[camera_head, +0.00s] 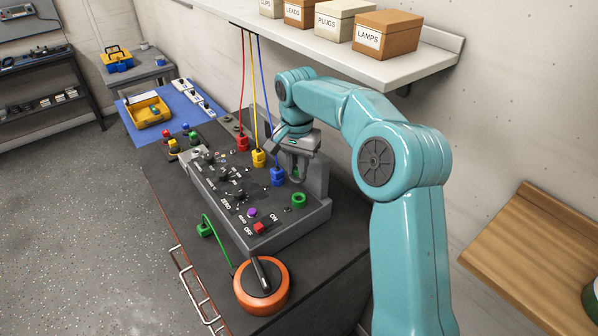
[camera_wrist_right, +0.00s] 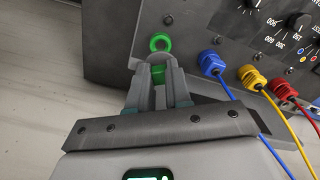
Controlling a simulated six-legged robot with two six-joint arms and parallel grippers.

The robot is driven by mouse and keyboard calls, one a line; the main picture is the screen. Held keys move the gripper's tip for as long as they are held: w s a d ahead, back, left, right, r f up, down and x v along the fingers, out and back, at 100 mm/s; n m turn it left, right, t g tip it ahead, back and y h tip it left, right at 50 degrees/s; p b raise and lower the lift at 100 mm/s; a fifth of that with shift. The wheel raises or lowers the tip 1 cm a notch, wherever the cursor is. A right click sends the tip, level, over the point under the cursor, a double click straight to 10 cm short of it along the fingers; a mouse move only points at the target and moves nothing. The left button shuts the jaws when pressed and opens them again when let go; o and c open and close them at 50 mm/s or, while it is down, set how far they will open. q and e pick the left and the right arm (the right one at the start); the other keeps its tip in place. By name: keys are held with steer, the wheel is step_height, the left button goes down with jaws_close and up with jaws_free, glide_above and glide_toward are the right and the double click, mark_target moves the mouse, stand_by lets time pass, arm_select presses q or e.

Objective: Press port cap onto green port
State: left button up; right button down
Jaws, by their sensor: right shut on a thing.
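The green port (camera_head: 299,200) is a ring near the right end of the grey control box; it also shows in the right wrist view (camera_wrist_right: 160,42), just beyond my fingertips. My right gripper (camera_head: 297,178) is above the box, behind the port and beside the blue plug. In the right wrist view my right gripper (camera_wrist_right: 158,78) is shut on a small green piece, apparently the port cap (camera_wrist_right: 158,73), mostly hidden between the fingers. The cap appears close to the port; I cannot tell whether they touch. My left gripper is not in view.
Blue (camera_head: 277,177), yellow (camera_head: 259,158) and red (camera_head: 242,143) plugs with hanging cables stand along the box (camera_head: 290,228). A green connector (camera_head: 204,229) and an orange round object (camera_head: 262,287) lie in front. A shelf (camera_head: 330,45) with labelled boxes is above.

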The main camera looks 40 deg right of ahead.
steer(key=shift+s+d, duration=0.15)
steer(key=shift+d, duration=0.05)
steer(key=shift+f, duration=0.15)
steer(key=f+b, duration=0.1)
steer(key=w+f+b, duration=0.1)
steer(key=shift+f, duration=0.3)
steer(key=shift+s+d+f+b, duration=0.1)
steer(key=shift+s+f+b, duration=0.55)
steer(key=shift+b, duration=0.55)
steer(key=shift+w+f, duration=0.1)
steer(key=shift+f, duration=0.3)
steer(key=shift+w+f+b, duration=0.2)
steer(key=shift+f+b, duration=0.15)
steer(key=shift+f, duration=0.1)
steer(key=shift+w+f+b, duration=0.2)
steer(key=shift+f+b, duration=0.1)
steer(key=shift+f, duration=0.15)
steer(key=shift+s+r, duration=0.25)
steer(key=shift+s, duration=0.1)
steer(key=shift+w, duration=0.15)
steer(key=shift+f, duration=0.1)
